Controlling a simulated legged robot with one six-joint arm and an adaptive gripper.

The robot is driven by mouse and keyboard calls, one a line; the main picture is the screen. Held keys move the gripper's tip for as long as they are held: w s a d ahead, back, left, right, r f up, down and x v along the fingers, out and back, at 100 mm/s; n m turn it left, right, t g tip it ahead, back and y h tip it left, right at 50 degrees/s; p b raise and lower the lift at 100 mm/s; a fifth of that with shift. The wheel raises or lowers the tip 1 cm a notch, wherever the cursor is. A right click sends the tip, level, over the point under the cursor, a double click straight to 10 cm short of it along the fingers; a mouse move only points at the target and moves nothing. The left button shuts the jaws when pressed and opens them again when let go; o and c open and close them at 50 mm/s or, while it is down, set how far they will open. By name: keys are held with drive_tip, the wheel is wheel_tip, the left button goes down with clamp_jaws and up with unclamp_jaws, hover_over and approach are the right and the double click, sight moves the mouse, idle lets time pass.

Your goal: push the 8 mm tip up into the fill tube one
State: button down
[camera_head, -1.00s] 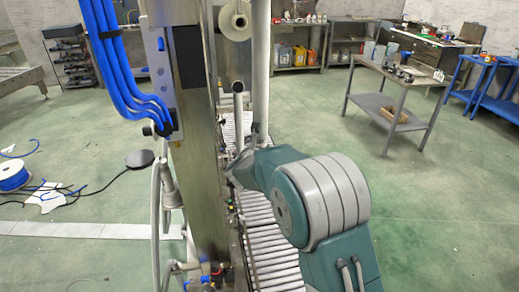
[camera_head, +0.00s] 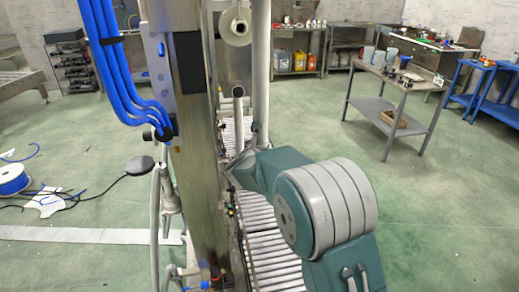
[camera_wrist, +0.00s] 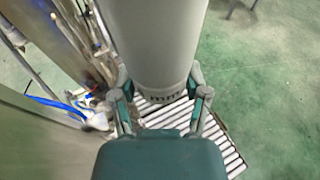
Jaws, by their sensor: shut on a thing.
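In the wrist view, my gripper (camera_wrist: 163,103) has one finger on each side of a thick grey cylinder with dark printing at its lower end, which I take for the 8 mm tip (camera_wrist: 164,88). The fingers are shut on it. The cylinder runs up out of the frame; I cannot tell where tip and tube meet. In the head view, a vertical grey tube (camera_head: 261,80), perhaps fill tube one, comes down to my arm. The fingers and the tip are hidden there behind my arm.
A steel column (camera_head: 195,120) with blue hoses (camera_head: 112,70) stands left of my arm. A roller conveyor (camera_head: 268,235) runs below. A second, shorter tube (camera_head: 238,110) stands beside the grey one.

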drive_tip(key=shift+r, duration=0.25)
unclamp_jaws()
drive_tip(key=shift+r, duration=0.1)
